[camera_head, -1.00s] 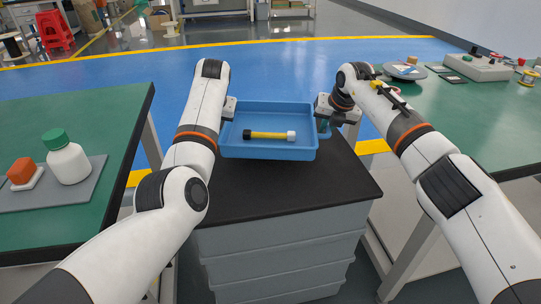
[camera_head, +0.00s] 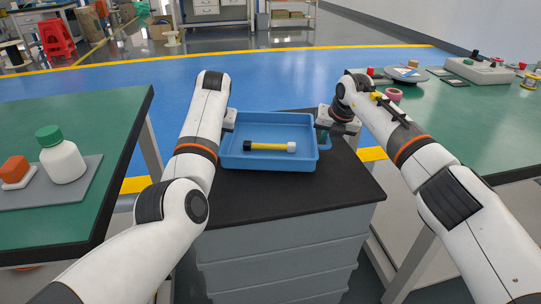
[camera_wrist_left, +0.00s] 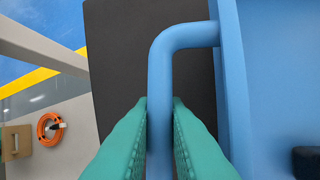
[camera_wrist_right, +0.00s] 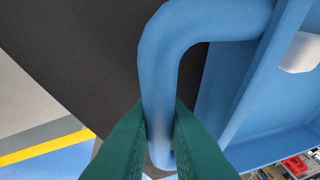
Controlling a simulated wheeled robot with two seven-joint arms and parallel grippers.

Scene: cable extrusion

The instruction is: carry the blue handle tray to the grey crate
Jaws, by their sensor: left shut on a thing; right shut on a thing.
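The blue handle tray (camera_head: 270,163) is level over the back part of the black top of the grey crate stack (camera_head: 285,250). I cannot tell whether it touches that top. A yellow rod with a black and a white end (camera_head: 270,147) lies inside the tray. My left gripper (camera_wrist_left: 160,103) is shut on the tray's left handle (camera_wrist_left: 160,75), with green fingers on both sides. My right gripper (camera_wrist_right: 160,108) is shut on the right handle (camera_wrist_right: 158,70) in the same way. In the head view the left fingers are mostly hidden by my arm.
A green table (camera_head: 110,115) at left holds a white bottle (camera_head: 62,162) and an orange block (camera_head: 14,168) on a grey mat. A green table (camera_head: 460,130) at right holds pink tape (camera_head: 393,94) and a grey control box (camera_head: 480,70). Blue floor lies behind.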

